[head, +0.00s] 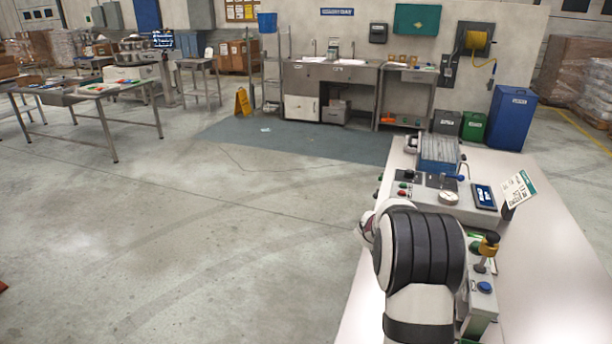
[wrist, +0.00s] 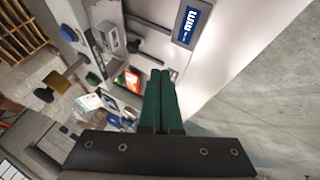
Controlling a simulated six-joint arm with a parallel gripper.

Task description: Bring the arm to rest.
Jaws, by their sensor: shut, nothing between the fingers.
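My gripper (wrist: 160,74) shows in the wrist view as two green fingers pressed together, with nothing between them. In the head view my white and black arm stands over the left part of a white worktop (head: 545,270), and the fingers are hidden there. In the wrist view the fingers point towards grey equipment with a small lit screen (wrist: 130,80). I cannot tell how far the fingertips are from it.
On the worktop stand a panel with a round gauge (head: 449,197), a small dark display (head: 484,197), a tilted card (head: 518,188) and a box with a blue button (head: 485,287), close to my arm. Open floor (head: 200,240) lies to the left. A blue bin (head: 511,118) stands behind.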

